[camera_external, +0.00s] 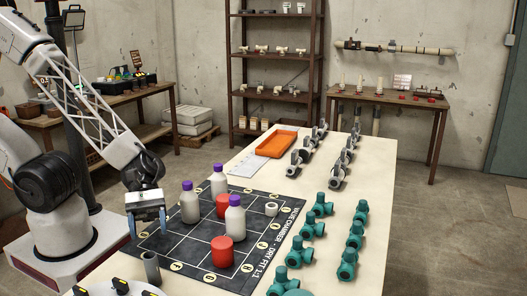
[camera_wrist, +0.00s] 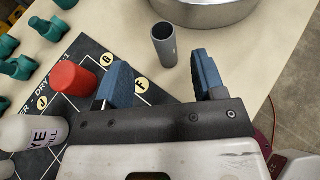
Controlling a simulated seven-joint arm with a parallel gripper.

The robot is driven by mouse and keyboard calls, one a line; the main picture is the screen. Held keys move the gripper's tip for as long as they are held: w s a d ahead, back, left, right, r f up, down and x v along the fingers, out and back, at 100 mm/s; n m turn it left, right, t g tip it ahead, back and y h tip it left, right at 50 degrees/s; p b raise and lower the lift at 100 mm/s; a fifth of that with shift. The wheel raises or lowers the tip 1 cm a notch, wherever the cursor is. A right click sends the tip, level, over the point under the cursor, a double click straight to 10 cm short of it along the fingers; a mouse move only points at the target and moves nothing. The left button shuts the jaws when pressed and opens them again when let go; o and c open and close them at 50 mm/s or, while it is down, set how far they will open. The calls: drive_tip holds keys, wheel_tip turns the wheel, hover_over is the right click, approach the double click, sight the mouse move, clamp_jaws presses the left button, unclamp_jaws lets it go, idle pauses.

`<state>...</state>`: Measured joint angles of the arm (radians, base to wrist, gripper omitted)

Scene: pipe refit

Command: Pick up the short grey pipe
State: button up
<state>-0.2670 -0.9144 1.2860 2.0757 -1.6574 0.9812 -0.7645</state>
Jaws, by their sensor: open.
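The short grey pipe (camera_external: 151,269) stands upright near the front left of the table, just off the black mat's edge. In the wrist view the grey pipe (camera_wrist: 164,46) shows its open top and stands beyond the fingers, between their lines. My gripper (camera_external: 149,222) is open and empty, above and behind the pipe in the external view. Its two blue fingertips (camera_wrist: 160,80) are apart in the wrist view, and nothing is between them. They do not appear to touch the pipe.
The black grid mat (camera_external: 188,250) holds several white bottles with purple caps (camera_external: 189,203), red cylinders (camera_external: 222,251) and a white ring (camera_external: 271,209). Teal valves (camera_external: 308,228) and grey fittings (camera_external: 337,178) line the right. An orange tray (camera_external: 277,144) lies behind. A round metal container (camera_wrist: 205,12) stands near the pipe.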

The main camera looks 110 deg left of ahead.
sight(149, 255)
drive_tip(key=shift+w+d, duration=0.1)
drive_tip(key=shift+x, duration=1.2)
drive_tip(key=shift+d, duration=0.1)
drive_tip(key=shift+x, duration=2.5)
drive_tip(key=shift+d, duration=0.1)
drive_tip(key=c, duration=1)
drive_tip(key=shift+r, duration=0.1)
